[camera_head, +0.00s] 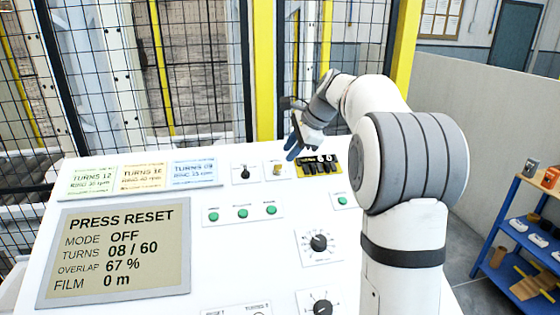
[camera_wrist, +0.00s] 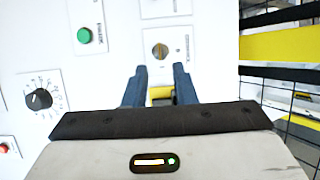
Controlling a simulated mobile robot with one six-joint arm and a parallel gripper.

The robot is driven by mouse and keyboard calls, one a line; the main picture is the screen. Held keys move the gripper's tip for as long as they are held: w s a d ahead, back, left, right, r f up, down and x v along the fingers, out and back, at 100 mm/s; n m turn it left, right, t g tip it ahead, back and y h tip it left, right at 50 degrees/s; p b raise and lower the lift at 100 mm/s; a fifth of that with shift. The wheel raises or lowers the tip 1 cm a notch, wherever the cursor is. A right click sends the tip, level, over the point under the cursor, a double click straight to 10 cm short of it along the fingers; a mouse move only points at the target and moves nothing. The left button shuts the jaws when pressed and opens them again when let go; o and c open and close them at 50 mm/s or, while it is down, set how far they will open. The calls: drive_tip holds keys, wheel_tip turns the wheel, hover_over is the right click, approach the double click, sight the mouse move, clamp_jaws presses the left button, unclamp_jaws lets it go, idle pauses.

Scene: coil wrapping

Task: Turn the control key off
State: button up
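The control key (camera_head: 277,170) is a small yellowish switch on a white plate at the back of the sloped white panel. In the wrist view it is a round brass-coloured switch (camera_wrist: 160,50) with a dark middle, just beyond the gap between my fingertips. I cannot tell clearly which way it is turned. My gripper (camera_head: 293,148) is above the panel's back edge, close to the key. In the wrist view its two blue fingers (camera_wrist: 160,75) are apart with nothing between them, and they appear short of the key.
A black selector (camera_head: 244,173) sits left of the key, and a black-and-yellow block (camera_head: 319,165) sits right of it. Green buttons (camera_head: 243,213) and a dial (camera_head: 319,242) are nearer. The screen (camera_head: 117,250) reads PRESS RESET, MODE OFF. A wire fence (camera_head: 200,70) stands behind.

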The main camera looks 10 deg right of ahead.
sight(277, 168)
drive_tip(key=shift+p+x, duration=0.4)
drive_tip(key=shift+x, duration=2.4)
drive_tip(key=shift+c, duration=0.5)
